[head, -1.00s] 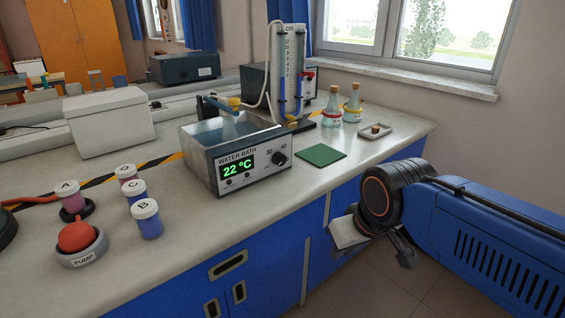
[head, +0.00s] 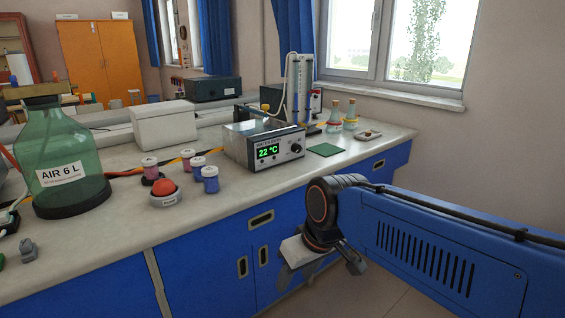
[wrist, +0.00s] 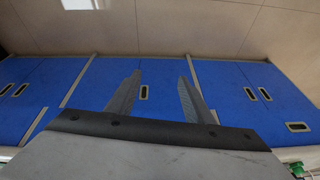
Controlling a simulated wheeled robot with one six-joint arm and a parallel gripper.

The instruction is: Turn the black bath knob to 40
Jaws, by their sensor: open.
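The water bath (head: 262,147) is a grey metal box on the bench, its green display reading 22 °C. Its black knob (head: 296,148) is on the front panel, right of the display; its exact setting is too small to read. My gripper (wrist: 152,95) is open and empty in the wrist view, its two fingers apart, with blue cabinet doors beyond them. In the head view my arm's end is low in front of the cabinets, below and to the right of the bath, well apart from the knob.
A green mat (head: 325,149), two bottles (head: 342,117) and a small tray (head: 368,135) lie right of the bath. A large green bottle (head: 60,155) is at far left. The bench front (head: 230,212) is clear.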

